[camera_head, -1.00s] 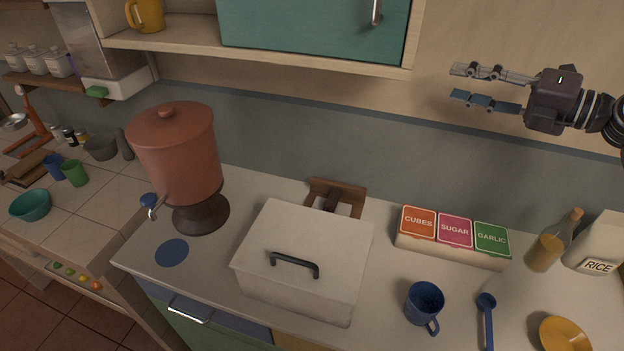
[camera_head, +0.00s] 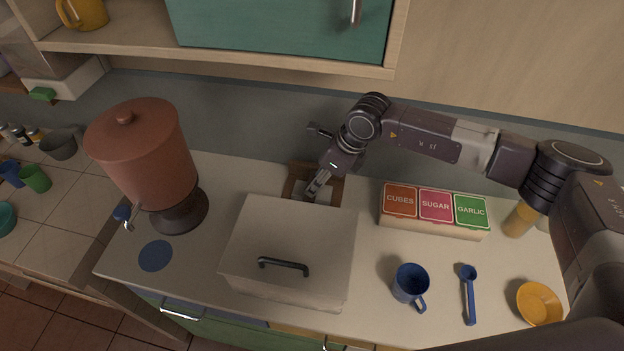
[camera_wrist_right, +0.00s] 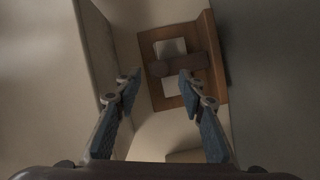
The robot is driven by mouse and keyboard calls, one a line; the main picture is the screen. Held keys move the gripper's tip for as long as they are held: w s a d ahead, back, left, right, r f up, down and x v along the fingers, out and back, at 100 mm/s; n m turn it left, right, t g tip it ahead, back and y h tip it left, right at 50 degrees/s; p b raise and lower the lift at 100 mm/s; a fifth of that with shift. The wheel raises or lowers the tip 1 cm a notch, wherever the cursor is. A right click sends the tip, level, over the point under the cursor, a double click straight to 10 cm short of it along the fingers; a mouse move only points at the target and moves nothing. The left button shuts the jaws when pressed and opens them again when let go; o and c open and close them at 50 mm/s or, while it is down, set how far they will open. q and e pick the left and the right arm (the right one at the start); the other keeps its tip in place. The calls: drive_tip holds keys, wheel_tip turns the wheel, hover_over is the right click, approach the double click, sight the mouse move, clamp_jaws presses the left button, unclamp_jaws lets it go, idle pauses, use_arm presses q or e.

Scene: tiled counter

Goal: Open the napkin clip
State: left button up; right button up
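The wooden napkin holder (camera_head: 336,189) stands at the back of the counter, behind the white lidded box, partly hidden by the box and my right gripper. In the right wrist view its wooden base (camera_wrist_right: 219,62) holds white napkins (camera_wrist_right: 172,47), with a brown clip arm (camera_wrist_right: 178,65) lying across them. My right gripper (camera_head: 316,186) points down at the holder. In the right wrist view its fingers (camera_wrist_right: 160,86) are spread and empty, with the clip arm ahead of the gap; contact cannot be told. My left gripper is not in view.
The white box (camera_head: 290,235) with a black handle stands close in front of the holder. A red-brown dispenser (camera_head: 150,150) is to the left. A cubes-sugar-garlic box (camera_head: 432,225), blue mug (camera_head: 408,285), blue spoon (camera_head: 469,290) and yellow bowl (camera_head: 540,303) are to the right.

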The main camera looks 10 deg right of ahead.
drive_tip(key=shift+p+x, duration=0.4)
drive_tip(key=shift+x, duration=1.35)
drive_tip(key=shift+r, duration=0.1)
drive_tip(key=shift+w, duration=0.1)
clamp_jaws()
